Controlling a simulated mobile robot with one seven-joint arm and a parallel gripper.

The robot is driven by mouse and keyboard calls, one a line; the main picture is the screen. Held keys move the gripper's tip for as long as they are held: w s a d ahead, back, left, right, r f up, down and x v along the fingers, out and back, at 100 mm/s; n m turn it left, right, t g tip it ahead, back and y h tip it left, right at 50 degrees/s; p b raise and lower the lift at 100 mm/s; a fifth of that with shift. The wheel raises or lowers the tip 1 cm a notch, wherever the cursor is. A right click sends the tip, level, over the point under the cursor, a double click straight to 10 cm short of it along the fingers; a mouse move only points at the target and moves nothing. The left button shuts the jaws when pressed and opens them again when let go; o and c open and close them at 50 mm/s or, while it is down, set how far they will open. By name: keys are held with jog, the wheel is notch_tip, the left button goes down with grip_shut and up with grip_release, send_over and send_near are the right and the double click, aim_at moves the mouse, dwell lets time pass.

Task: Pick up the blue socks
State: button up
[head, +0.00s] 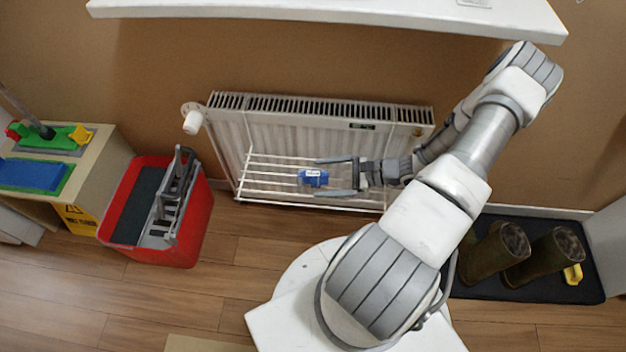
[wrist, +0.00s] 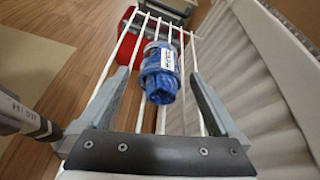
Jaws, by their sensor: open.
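The blue socks (head: 313,178) are a small rolled bundle with a white label band. They lie on the white wire rack (head: 262,182) in front of the radiator. In the wrist view the blue socks (wrist: 160,84) lie lengthwise along the rack bars, ahead of the palm and between the two fingers. My gripper (head: 318,177) is open, with one finger on each side of the socks. In the wrist view my gripper (wrist: 160,85) shows a gap between each finger and the bundle. Nothing is held.
A white radiator (head: 330,112) stands behind the rack against the brown wall. A white shelf (head: 330,12) hangs above. A red mop bucket (head: 190,235) stands on the floor at left. Boots (head: 495,255) stand on a dark mat at right. The wooden floor in front is partly clear.

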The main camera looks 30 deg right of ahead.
jog(key=shift+w+a+f, duration=0.25)
jog(key=shift+w+a, duration=0.1)
jog(key=shift+a, duration=0.15)
jog(key=c, duration=1.4)
jog(key=shift+r, duration=0.15)
jog(key=shift+c, duration=0.2)
